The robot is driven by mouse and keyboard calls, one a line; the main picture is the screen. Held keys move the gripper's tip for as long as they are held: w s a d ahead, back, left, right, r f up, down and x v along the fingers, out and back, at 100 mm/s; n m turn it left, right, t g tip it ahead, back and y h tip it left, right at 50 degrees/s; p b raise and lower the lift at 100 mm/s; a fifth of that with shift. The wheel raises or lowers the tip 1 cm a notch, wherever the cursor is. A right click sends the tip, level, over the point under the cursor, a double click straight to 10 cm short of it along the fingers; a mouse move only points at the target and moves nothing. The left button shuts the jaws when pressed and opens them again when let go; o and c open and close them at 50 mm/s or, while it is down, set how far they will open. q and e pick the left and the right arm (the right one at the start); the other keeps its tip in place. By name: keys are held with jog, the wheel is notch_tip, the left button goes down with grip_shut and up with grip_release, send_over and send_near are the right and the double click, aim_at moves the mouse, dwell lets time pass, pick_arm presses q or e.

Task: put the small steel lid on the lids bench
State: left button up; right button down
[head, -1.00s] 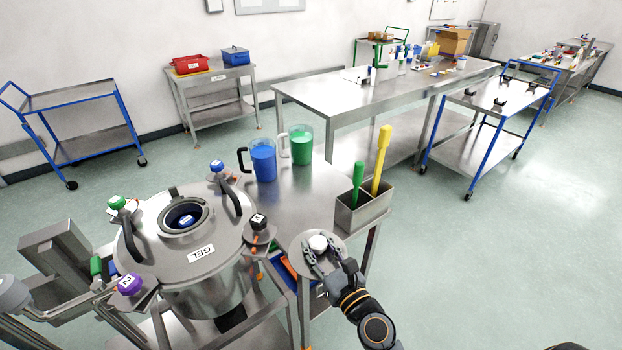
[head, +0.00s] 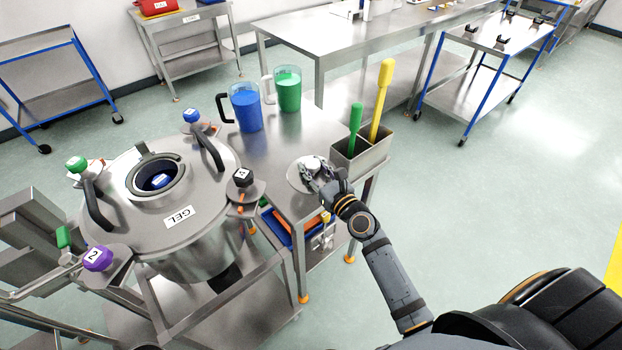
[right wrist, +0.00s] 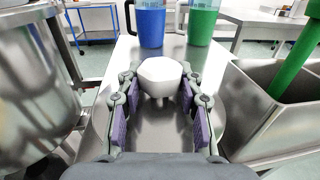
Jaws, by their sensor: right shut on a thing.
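The small steel lid (head: 299,184) is a round, shiny disc with a pale knob (right wrist: 160,76) on top. My right gripper (head: 318,172) is shut on the knob, with a fingertip at each side of it in the right wrist view. The lid is level over the right front part of the steel bench (head: 262,151), beside the tool bin. I cannot tell whether its underside touches the bench top. The gripper hides part of the lid. My left gripper is not in view.
A blue jug (head: 246,110) and a green jug (head: 288,90) stand behind the lid. The tool bin (head: 364,160), with a green and a yellow handle, is close on the right. The GEL vessel (head: 172,200), with an open round port, stands left.

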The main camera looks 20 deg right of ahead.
jog(key=shift+w+d+f, duration=0.1)
jog(key=shift+w+f, duration=0.4)
jog(key=shift+f, duration=0.25)
jog(key=shift+w+f+b, duration=0.1)
jog(key=shift+w+b, duration=0.05)
jog(key=shift+b, duration=0.2)
jog(key=shift+w, duration=0.1)
jog(key=f+b, duration=0.2)
jog(key=f, duration=0.1)
jog(key=f+b, duration=0.1)
jog(key=shift+w+d+f+b, duration=0.15)
jog(key=shift+w+b, duration=0.2)
jog(key=shift+r, duration=0.2)
jog(key=shift+f, duration=0.15)
jog(key=c, duration=0.9)
grip_release()
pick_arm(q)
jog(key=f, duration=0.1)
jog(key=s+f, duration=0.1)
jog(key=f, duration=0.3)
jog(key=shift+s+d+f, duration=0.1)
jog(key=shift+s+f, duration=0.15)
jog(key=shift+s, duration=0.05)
pick_arm(e)
jog(key=shift+o, duration=0.2)
